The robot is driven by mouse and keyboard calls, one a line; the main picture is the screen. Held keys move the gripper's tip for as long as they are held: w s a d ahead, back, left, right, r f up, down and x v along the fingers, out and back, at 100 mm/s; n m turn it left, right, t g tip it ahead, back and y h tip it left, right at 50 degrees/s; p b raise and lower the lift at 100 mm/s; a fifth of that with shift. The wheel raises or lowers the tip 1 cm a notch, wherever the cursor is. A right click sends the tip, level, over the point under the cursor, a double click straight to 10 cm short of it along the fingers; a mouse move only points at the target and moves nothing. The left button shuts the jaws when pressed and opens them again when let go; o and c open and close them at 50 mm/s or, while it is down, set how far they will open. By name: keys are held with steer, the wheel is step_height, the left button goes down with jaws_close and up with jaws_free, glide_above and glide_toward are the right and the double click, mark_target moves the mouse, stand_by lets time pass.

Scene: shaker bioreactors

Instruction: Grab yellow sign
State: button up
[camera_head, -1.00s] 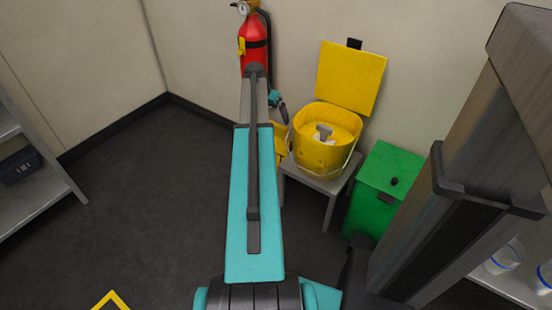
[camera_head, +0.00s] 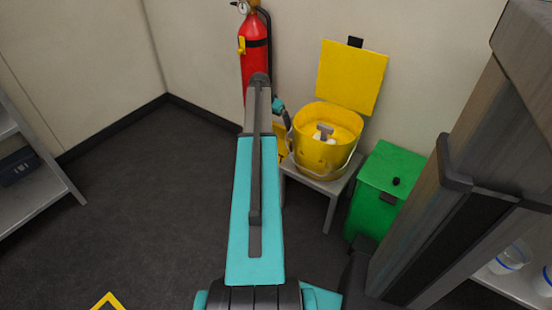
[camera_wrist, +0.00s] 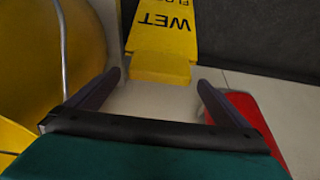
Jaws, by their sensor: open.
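The yellow sign (camera_wrist: 163,40) has black upside-down lettering reading "WET" and part of "FLOOR". It stands ahead of my gripper (camera_wrist: 158,79) in the wrist view. My gripper is open, with one dark finger to each side of the sign's near end. That end lies about level with the fingertips or just beyond them, and I see no finger touching it. In the head view the sign (camera_head: 280,128) is a small yellow patch, mostly hidden by my arm and gripper.
A yellow bucket (camera_head: 314,156) with its lid raised stands on a small grey table (camera_head: 331,188), close on the gripper's left in the wrist view. A red fire extinguisher (camera_head: 254,60) is close on its right. A green bin (camera_head: 387,185) stands right of the table. Dark floor at left is open.

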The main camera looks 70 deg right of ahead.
mark_target(276, 124)
steer(key=shift+b+x, duration=1.05)
steer(key=shift+x, duration=1.25)
steer(key=shift+w, duration=0.1)
steer(key=c, duration=1.8)
steer(key=shift+o, duration=0.2)
steer(key=shift+r, duration=0.1)
step_height(276, 124, up, 10)
steer(key=p, duration=0.3)
steer(key=shift+p, duration=0.4)
